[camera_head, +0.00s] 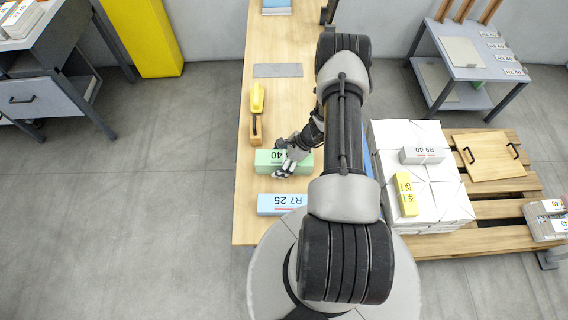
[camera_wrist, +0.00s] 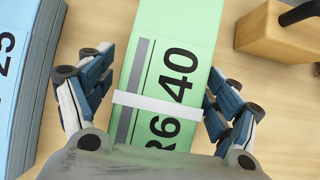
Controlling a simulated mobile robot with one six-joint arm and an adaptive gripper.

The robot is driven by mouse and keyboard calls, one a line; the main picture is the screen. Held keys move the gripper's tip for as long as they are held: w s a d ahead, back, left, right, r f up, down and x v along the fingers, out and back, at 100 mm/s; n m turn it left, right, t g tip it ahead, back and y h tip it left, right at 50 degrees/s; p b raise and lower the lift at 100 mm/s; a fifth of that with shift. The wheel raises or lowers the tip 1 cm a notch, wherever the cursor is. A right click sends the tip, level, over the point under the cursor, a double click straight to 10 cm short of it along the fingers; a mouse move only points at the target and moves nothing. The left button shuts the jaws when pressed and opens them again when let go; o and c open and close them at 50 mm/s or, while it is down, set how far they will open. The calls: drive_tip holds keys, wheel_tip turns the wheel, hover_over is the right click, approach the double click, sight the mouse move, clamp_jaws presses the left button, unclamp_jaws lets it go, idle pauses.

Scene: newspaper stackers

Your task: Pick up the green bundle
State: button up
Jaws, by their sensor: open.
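The green bundle (camera_head: 265,160) lies on the wooden table, with a white band around it and "R6 40" printed on top. In the wrist view the green bundle (camera_wrist: 190,42) runs up between the two fingers. My gripper (camera_head: 290,168) is at the bundle in the head view and covers part of it. In the wrist view my gripper (camera_wrist: 158,92) is open, with one finger on each side of the bundle. Gaps of table show beside the fingers, and I see no clear contact.
A blue bundle (camera_head: 282,204) marked "R7 25" lies close by; it also shows at the left of the wrist view (camera_wrist: 22,75). A wooden block with a yellow tool (camera_head: 257,105) stands behind. White stacks (camera_head: 425,190) on a pallet stand to the right.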

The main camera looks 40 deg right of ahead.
drive_tip(key=shift+w+a+f, duration=0.15)
drive_tip(key=shift+f, duration=0.3)
drive_tip(key=shift+c, duration=0.3)
clamp_jaws()
idle(0.5)
